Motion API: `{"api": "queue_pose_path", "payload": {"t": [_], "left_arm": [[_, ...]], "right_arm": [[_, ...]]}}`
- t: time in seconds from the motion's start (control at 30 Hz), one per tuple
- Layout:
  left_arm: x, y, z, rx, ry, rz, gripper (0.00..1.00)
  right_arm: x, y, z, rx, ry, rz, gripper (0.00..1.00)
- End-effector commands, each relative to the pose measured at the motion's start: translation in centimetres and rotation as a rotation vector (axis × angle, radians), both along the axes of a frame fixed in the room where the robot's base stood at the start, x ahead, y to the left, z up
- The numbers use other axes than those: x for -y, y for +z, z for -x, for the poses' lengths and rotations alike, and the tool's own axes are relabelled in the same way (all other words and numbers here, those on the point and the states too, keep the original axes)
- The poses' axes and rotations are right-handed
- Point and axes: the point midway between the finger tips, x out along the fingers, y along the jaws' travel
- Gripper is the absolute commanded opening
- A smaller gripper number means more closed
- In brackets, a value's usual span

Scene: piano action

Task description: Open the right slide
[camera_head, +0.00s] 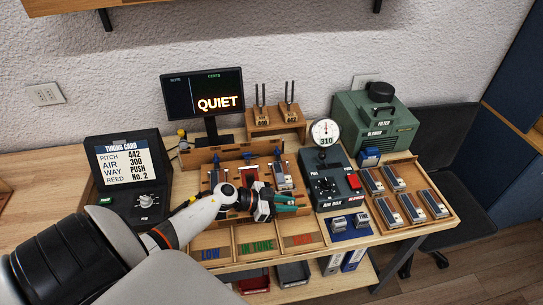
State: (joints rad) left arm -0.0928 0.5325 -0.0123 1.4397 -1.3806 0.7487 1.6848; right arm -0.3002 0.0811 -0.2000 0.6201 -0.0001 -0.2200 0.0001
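The wooden action stand (235,151) is in the middle of the bench, with three bays and blue pieces along its back. The right slide seems to be the blue piece (281,157) at the right bay, above a grey reed block (282,176); how far open it is cannot be told. My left gripper (291,205) is in front of the stand's right bay, below that block, its teal fingers pointing right. The fingers look close together; any gap or held thing is too small to tell. My forearm and gripper hide the stand's lower front. My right gripper is out of view.
A dark air box (337,186) with gauge (325,132) stands close right of my gripper. Beyond it is a wooden tray (407,183) of several reed blocks. A tuning card (123,162) stands left. The screen (203,92) reads QUIET. Labelled sorting trays (256,247) lie in front.

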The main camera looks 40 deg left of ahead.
Motion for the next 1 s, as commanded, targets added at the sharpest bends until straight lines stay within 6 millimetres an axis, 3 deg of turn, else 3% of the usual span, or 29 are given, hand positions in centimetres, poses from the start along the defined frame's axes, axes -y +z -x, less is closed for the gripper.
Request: {"api": "queue_pose_path", "payload": {"t": [0.3,0.5,1.0], "left_arm": [[-4.1,2.3,4.9,-0.004,-0.002,-0.005,0.22],[-5.8,3.6,6.9,-0.003,-0.001,-0.001,0.22],[-6.3,4.1,7.5,0.000,-0.001,-0.001,0.22]], "right_arm": [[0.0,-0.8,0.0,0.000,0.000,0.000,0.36],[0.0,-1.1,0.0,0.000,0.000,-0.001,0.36],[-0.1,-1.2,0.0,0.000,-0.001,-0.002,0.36]]}}
